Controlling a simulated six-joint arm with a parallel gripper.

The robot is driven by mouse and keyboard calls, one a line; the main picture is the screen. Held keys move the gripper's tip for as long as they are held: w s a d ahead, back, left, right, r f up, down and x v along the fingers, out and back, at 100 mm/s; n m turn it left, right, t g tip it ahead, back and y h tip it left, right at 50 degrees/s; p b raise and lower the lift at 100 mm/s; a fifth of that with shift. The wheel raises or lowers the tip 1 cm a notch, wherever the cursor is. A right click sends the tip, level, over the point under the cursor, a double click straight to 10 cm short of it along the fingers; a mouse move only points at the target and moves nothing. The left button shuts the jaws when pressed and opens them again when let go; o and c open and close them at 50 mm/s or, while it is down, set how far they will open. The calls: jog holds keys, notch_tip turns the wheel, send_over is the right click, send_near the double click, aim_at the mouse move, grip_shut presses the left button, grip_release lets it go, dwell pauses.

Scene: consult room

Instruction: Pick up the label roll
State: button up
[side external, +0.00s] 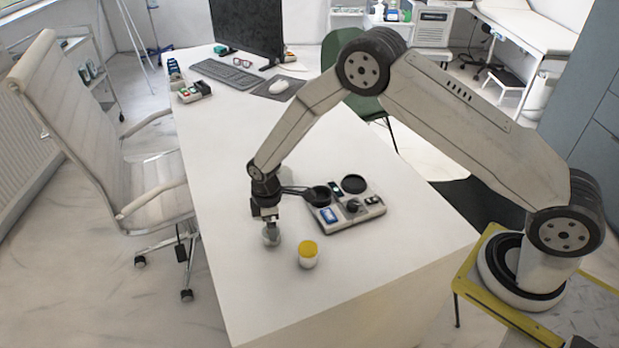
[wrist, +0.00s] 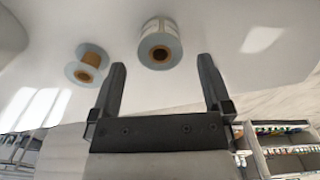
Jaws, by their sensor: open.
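The label roll (wrist: 171,40) is pale with a brown core and a dark centre hole. In the wrist view it is just beyond my open fingers and lined up with the gap between them. In the side view a small greyish round thing (side external: 271,238), which looks like this roll, stands on the white table (side external: 250,300) under my gripper (side external: 268,221). My gripper also shows in the wrist view (wrist: 161,66), with its two dark fingers apart and nothing between them. Whether the fingertips reach the roll's sides is too small to tell.
A white jar with a yellow lid (side external: 308,256) stands close, to the lower right. A round amber-centred thing (wrist: 87,66) is left of the roll in the wrist view. A grey tray (side external: 350,219) holds several items. The table's front is clear.

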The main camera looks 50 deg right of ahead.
jog(key=shift+f, duration=1.95)
jog(key=c, duration=1.3)
